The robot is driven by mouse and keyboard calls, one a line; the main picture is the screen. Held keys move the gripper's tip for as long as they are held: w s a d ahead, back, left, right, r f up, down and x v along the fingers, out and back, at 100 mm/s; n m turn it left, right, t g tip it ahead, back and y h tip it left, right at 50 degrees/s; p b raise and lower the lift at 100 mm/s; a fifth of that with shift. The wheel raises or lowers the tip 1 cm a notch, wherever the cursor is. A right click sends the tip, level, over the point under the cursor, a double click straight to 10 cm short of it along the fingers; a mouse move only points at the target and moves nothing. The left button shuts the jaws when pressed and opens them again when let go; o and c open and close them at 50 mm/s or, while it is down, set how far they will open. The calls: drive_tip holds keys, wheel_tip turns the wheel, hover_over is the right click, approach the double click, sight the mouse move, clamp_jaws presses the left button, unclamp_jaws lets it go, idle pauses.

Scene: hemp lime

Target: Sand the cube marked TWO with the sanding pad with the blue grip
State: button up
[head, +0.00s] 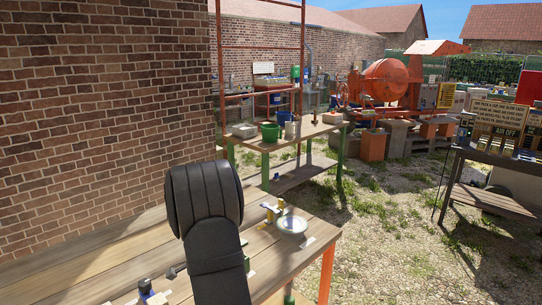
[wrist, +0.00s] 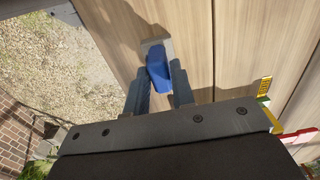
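In the wrist view, my gripper (wrist: 159,72) has one finger on each side of a blue grip (wrist: 158,72). The grip sits on a light grey pad (wrist: 154,43), which looks like the sanding pad. The fingers are very close to the grip, but I cannot tell whether they press on it. Pale wooden boards (wrist: 240,45) lie beneath. In the head view, my black arm hides the gripper and the pad. I cannot make out a cube marked TWO in either view.
The wooden workbench (head: 95,262) bears a white round dish (head: 291,225), small yellow items (head: 270,214) and a small blue-and-black item (head: 147,288). In the wrist view, a yellow item (wrist: 265,87) and a red one (wrist: 300,137) lie at right. A brick wall (head: 100,100) stands at left.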

clamp_jaws()
drive_tip(key=shift+r, duration=3)
